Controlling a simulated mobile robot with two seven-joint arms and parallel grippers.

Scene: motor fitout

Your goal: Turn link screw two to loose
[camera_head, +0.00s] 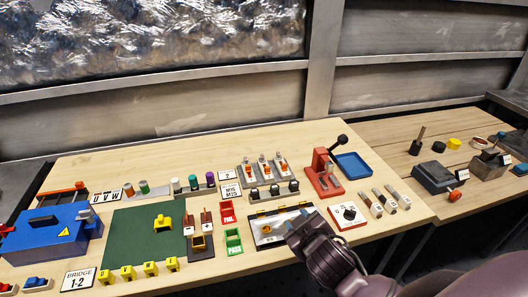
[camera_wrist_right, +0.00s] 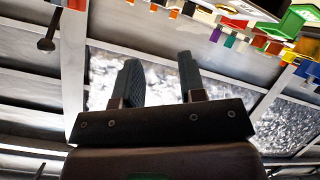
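The link screws are too small to make out for certain. A black-framed shallow box with a pale inside (camera_head: 262,236) lies at the table's middle front, with small orange and dark parts in it. My right gripper (camera_head: 298,222) is over its right side and hides part of it; I cannot tell whether it touches. In the right wrist view the two dark fingers of this gripper (camera_wrist_right: 160,82) stand apart with nothing between them. My left gripper is not in view.
A white-and-red knob box (camera_head: 347,215) stands just right of the right gripper. Behind are a red press (camera_head: 323,174), a blue tray (camera_head: 353,165) and a rack of orange-topped parts (camera_head: 263,170). A green mat (camera_head: 135,235), a blue box (camera_head: 52,235) and a "BRIDGE 1-2" card (camera_head: 79,280) lie left.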

